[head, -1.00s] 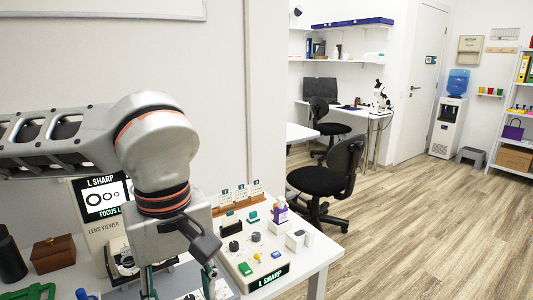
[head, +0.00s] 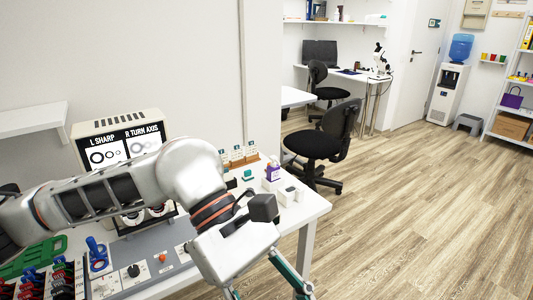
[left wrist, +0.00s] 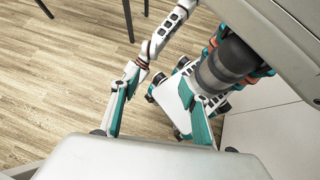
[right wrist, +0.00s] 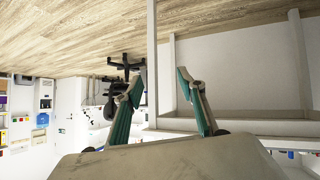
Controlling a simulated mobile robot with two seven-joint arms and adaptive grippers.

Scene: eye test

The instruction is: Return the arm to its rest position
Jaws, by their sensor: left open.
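My left arm (head: 110,195) comes in from the left across the table's front in the head view. Its wrist hangs over the table's right part. My left gripper (head: 262,291) points down at the bottom edge, its tips partly cut off. In the left wrist view my left gripper (left wrist: 159,85) is open and empty, above the floor and my own base. My right gripper (right wrist: 160,82) is open and empty in its wrist view, facing a white table's underside and legs. My right arm is not in the head view.
A black chair (head: 325,140) stands behind. The floor (head: 420,210) at right is clear.

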